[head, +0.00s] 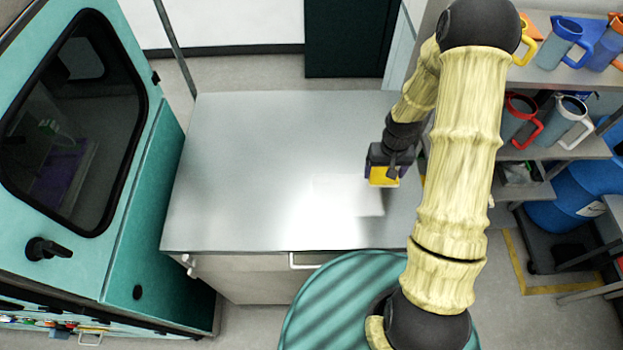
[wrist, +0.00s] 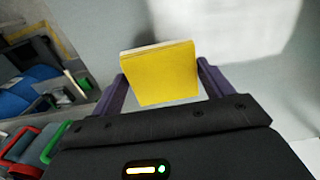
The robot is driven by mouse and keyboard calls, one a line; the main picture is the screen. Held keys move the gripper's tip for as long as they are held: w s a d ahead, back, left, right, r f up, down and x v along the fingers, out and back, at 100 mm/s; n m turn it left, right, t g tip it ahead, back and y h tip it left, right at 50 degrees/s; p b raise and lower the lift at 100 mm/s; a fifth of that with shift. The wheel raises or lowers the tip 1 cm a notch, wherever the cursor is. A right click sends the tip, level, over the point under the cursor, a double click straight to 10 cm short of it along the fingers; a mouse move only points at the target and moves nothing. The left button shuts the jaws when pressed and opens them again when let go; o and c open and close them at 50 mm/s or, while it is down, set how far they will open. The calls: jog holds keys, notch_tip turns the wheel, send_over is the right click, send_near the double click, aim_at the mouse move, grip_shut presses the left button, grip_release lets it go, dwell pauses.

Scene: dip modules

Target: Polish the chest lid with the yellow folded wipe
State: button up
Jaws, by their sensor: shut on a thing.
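The chest lid (head: 260,165) is a flat, pale grey top in the middle of the head view. It also fills the upper right of the wrist view (wrist: 265,70). My gripper (head: 385,172) is over the right part of the lid. It is shut on the yellow folded wipe (head: 383,181), a thick square pad. In the wrist view the yellow wipe (wrist: 162,75) sits between my two dark purple fingers. I cannot tell whether the wipe touches the lid or is a little above it. A bright glare lies on the lid beside the wipe.
A teal machine (head: 150,200) with a dark window stands against the lid's left side. Shelves with several mugs (head: 565,125) and a blue barrel (head: 570,200) are at the right. The rest of the lid is bare.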

aim_at(384, 172)
jog(key=shift+r+p, duration=1.25)
jog(key=shift+r, duration=0.8)
jog(key=shift+w, duration=0.1)
